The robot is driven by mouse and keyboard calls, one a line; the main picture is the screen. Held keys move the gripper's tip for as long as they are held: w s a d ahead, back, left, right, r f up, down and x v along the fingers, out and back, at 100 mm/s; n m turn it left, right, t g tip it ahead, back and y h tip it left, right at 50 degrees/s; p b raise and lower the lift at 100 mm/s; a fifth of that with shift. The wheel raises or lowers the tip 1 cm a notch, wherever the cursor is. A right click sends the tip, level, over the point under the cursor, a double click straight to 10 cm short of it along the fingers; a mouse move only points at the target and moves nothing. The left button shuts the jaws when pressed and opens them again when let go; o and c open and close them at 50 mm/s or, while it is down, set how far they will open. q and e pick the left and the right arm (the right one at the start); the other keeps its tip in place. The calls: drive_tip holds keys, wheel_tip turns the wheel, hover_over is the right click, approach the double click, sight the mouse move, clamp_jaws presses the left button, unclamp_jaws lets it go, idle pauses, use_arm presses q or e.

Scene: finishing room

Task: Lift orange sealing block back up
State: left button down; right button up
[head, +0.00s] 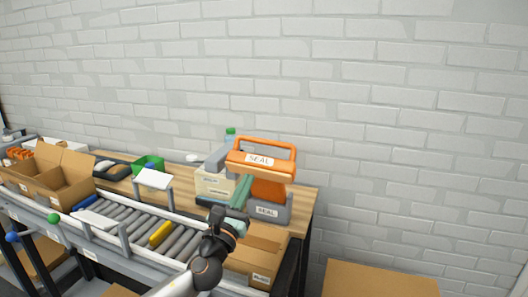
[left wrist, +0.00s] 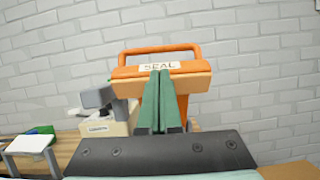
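The orange sealing block (head: 262,172) has a loop handle on top and a white SEAL label on its front. It stands on an orange post above a grey base (head: 266,211) at the right end of the bench, with a gap between block and base. It also shows in the left wrist view (left wrist: 190,68). My left gripper (head: 243,182) has green fingers pressed together, with nothing seen between them. In the left wrist view its fingertips (left wrist: 160,73) overlap the block's front lower edge; I cannot tell whether they touch it. My right gripper is not in view.
A cream-and-grey labelled device (head: 213,183) stands just left of the block. A roller conveyor (head: 130,222) runs along the bench front, with an open cardboard box (head: 62,180) at left. Another box (head: 262,240) sits below the sealer. The brick wall is behind.

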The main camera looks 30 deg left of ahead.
sight(264, 141)
use_arm(q)
drive_tip(key=p+x, duration=0.1)
drive_tip(key=x, duration=1)
drive_tip(key=shift+f, duration=0.1)
drive_tip(key=shift+w+a+r+p, duration=0.1)
drive_tip(key=shift+w+r+p, duration=0.4)
drive_tip(key=shift+w+r, duration=0.2)
drive_tip(key=shift+a, duration=0.15)
drive_tip(key=shift+r, duration=0.1)
